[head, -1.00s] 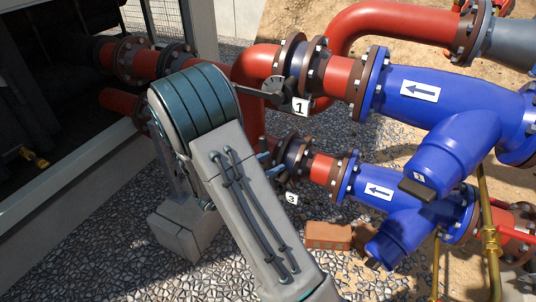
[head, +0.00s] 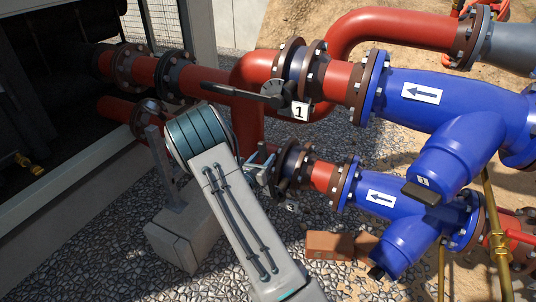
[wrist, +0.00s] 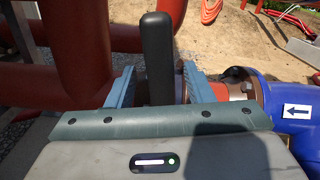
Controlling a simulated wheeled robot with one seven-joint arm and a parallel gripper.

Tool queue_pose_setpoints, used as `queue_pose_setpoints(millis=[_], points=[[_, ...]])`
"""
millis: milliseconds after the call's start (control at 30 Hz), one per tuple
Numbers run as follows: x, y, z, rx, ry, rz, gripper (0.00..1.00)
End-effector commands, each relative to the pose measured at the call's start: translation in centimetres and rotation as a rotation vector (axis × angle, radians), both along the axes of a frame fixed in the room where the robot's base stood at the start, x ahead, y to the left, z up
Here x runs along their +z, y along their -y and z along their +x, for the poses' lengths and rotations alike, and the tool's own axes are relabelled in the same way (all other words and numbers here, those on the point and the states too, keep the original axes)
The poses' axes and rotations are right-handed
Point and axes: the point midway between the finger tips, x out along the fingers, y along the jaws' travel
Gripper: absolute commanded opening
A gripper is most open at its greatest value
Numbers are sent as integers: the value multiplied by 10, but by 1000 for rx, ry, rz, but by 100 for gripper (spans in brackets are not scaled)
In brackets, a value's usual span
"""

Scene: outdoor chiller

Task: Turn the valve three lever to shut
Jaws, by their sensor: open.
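The valve three body (head: 292,165) is a dark disc between flanges on the lower red pipe, with its small "3" tag (head: 291,207) below it. Its lever is hard to make out in the head view. In the wrist view a dark, rounded lever (wrist: 157,45) stands upright between my two blue-grey fingers. My gripper (wrist: 158,82) is open, one finger on each side of the lever with gaps showing. In the head view my gripper (head: 262,167) is at the left side of valve three.
Valve one's black lever (head: 235,92) points left along the upper pipe, above my arm, beside its "1" tag (head: 300,110). Blue pipes (head: 450,100) with arrows lie to the right. A brick (head: 330,245) lies on the gravel. A concrete block (head: 180,240) stands at left.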

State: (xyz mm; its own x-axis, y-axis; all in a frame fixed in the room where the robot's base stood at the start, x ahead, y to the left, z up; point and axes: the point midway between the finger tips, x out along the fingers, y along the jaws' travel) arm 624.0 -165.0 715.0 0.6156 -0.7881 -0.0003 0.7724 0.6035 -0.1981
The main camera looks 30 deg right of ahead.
Motion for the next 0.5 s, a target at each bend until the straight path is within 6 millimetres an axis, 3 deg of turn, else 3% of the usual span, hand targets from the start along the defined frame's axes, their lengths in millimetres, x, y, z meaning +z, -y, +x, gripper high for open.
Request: queue_pose_setpoints(millis=[200,500], points=[[0,23,17,-2,1,0,47],[0,28,22,0,1,-1,47]])
